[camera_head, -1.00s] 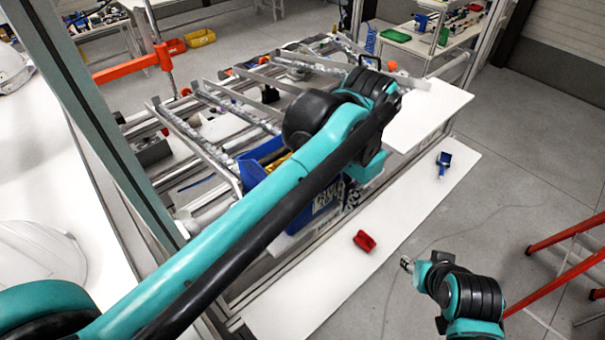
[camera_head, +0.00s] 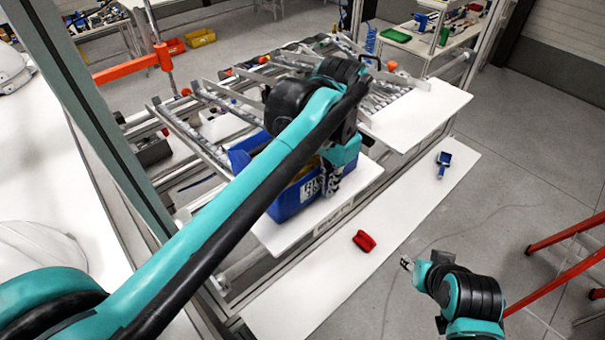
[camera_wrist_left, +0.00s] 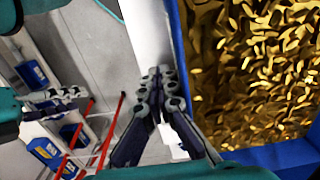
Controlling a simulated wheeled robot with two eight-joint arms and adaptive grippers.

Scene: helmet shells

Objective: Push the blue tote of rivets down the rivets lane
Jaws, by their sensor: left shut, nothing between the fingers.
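The blue tote (camera_head: 283,207) stands at the front end of a lane on the roller rack in the head view, partly on the white front ledge (camera_head: 352,187). My left arm hides part of it. It holds gold rivets (camera_wrist_left: 255,70), which fill the right of the left wrist view beside the tote's blue wall (camera_wrist_left: 183,70). My left gripper (camera_head: 332,183) is at the tote's front face, over its white label. In the wrist view its fingers (camera_wrist_left: 160,85) are together and empty, beside the wall. My right gripper (camera_head: 405,263) is low at the right, away from the rack; its jaws are too small to read.
Rails of the rack (camera_head: 195,140) run behind the tote. A grey post (camera_head: 110,140) stands left. A red frame (camera_head: 570,250) stands right on open floor.

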